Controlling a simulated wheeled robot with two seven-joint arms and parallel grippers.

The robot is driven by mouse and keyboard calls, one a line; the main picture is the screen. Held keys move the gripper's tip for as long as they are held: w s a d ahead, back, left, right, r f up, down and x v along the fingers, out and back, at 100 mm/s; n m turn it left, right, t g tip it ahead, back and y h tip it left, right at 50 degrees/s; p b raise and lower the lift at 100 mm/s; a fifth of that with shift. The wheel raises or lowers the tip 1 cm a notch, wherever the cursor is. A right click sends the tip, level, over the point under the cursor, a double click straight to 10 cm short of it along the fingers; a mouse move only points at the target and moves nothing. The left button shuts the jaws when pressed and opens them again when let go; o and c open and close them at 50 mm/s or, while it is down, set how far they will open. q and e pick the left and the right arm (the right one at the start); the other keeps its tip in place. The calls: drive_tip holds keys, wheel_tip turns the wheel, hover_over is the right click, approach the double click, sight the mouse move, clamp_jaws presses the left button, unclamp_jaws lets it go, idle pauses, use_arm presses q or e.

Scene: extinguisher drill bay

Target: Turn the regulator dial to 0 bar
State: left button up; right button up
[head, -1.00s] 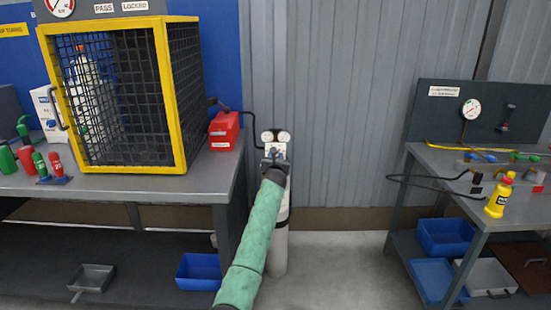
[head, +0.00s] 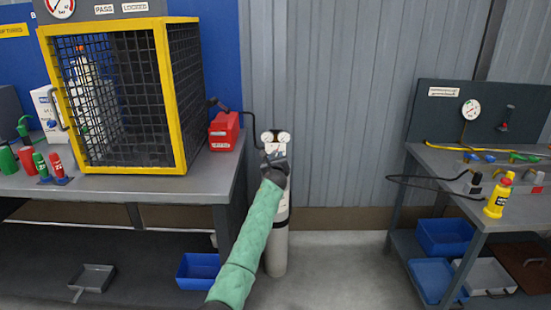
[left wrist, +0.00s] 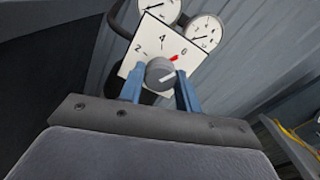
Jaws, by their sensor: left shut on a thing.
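In the head view my left gripper (head: 274,160) is at the regulator and hides the knob. Two round gauges (head: 276,137) stand above it. The grey gas cylinder (head: 277,252) stands upright below. My right gripper is not in view.
A workbench with a yellow-framed mesh cage (head: 160,100) and a red box (head: 224,131) stands left of the cylinder. A second bench (head: 420,150) with a yellow bottle (head: 499,195) stands right. The floor between is clear.

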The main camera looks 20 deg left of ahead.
use_arm(q)
drive_tip(key=n+b, duration=0.4)
drive_tip(key=n, duration=2.8)
drive_tip(key=shift+f, duration=0.1)
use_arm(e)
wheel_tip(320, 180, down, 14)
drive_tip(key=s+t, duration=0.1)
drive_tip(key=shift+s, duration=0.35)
use_arm(q)
drive_tip(key=shift+n, duration=0.3)
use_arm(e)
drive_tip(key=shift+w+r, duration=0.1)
use_arm(q)
drive_tip(key=o, duration=1)
drive_tip(key=shift+c, duration=0.2)
